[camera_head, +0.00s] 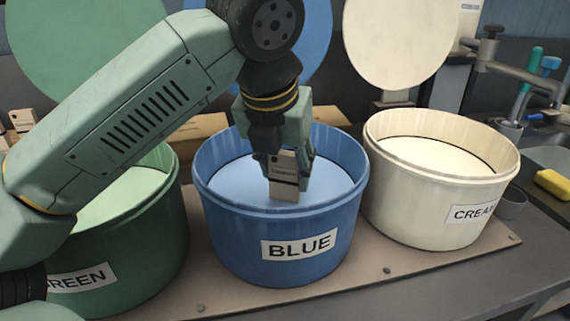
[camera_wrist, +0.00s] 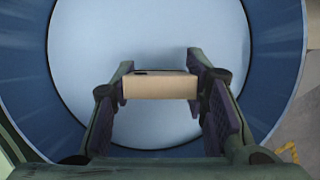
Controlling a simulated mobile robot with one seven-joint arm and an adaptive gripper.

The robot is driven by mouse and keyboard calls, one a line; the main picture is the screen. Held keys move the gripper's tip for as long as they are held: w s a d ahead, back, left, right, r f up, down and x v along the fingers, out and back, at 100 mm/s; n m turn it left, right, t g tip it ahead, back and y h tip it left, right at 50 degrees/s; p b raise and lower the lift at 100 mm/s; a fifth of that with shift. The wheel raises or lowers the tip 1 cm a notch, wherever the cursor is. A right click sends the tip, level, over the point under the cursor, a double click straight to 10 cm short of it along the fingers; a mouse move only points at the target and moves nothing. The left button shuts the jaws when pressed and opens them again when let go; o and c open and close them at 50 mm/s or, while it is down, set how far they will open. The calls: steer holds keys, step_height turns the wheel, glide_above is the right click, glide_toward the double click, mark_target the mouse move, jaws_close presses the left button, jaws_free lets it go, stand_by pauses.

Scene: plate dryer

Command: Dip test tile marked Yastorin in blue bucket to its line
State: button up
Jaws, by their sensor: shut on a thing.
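My gripper (camera_head: 286,158) is shut on a small beige tile (camera_head: 284,188), which hangs upright inside the blue bucket (camera_head: 276,248). The tile has dark printing near its top, too small to read surely, and a dark line across it lower down. In the wrist view the tile (camera_wrist: 161,87) sits between both finger pads, seen from its top edge. The pale blue liquid (camera_head: 235,184) fills the bucket below the rim. The tile's lower end is over or at the liquid; I cannot tell whether it touches.
A green bucket (camera_head: 150,250) stands at left and a cream bucket (camera_head: 410,205) at right, both holding liquid. Coloured round discs stand behind the buckets. Beige tiles or blocks (camera_head: 22,120) lie at the back left. A grey cup (camera_head: 512,204) and yellow sponge (camera_head: 553,184) are at right.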

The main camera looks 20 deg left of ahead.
steer(key=shift+f+b, duration=1.15)
steer(key=shift+f, duration=0.35)
steer(key=shift+f+b, duration=0.35)
steer(key=shift+b, duration=0.05)
steer(key=shift+r, duration=0.1)
stand_by(0.6)
steer(key=shift+r+p, duration=5.15)
steer(key=shift+r, duration=1.9)
